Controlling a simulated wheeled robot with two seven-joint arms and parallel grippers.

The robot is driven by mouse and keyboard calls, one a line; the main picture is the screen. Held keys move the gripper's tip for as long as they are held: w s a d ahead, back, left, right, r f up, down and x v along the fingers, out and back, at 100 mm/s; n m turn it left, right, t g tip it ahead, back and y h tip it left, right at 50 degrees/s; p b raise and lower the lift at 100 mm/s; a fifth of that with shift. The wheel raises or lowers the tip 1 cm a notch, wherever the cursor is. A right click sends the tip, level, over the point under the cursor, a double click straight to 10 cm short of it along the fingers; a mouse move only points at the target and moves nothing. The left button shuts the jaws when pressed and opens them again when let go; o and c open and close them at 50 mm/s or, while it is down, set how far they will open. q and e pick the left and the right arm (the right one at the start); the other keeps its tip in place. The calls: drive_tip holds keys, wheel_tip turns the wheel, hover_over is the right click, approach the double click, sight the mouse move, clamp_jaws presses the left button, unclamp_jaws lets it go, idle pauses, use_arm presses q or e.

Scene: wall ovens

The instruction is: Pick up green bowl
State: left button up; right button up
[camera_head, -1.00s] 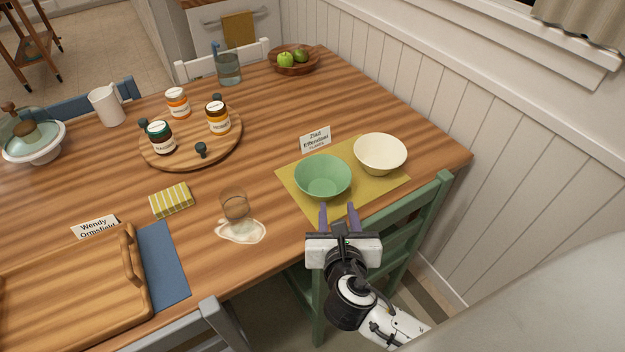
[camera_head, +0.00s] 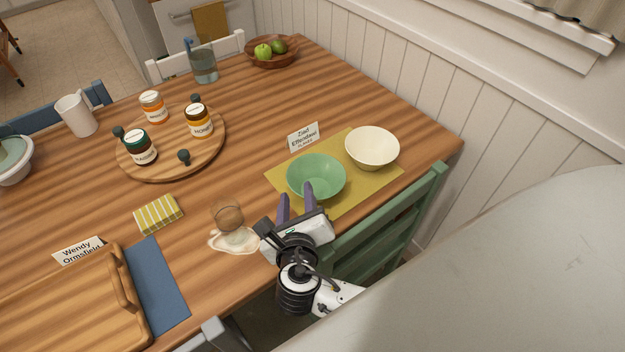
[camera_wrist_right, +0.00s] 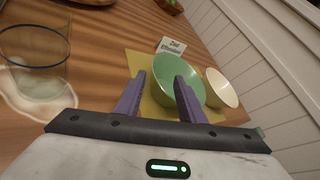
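The green bowl (camera_head: 316,176) sits upright on a yellow placemat (camera_head: 362,193) near the table's right edge. My right gripper (camera_head: 296,200) is open, with its two purple fingers apart at the bowl's near side. In the right wrist view the bowl (camera_wrist_right: 180,78) lies just ahead of the fingers (camera_wrist_right: 160,98), and the right finger overlaps its lower part. I cannot tell whether the fingers touch the bowl. Nothing is held between them. My left gripper is not in view.
A cream bowl (camera_head: 372,148) stands just right of the green one. A name card (camera_head: 303,137) stands behind it. A clear glass (camera_head: 228,218) over a pale spill (camera_head: 233,242) is left of my gripper. A green chair (camera_head: 385,235) is at the near edge.

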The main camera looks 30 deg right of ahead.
sight(295, 175)
drive_tip(key=x, duration=0.7)
drive_tip(key=shift+w+f, duration=0.25)
drive_tip(key=shift+c, duration=0.2)
clamp_jaws()
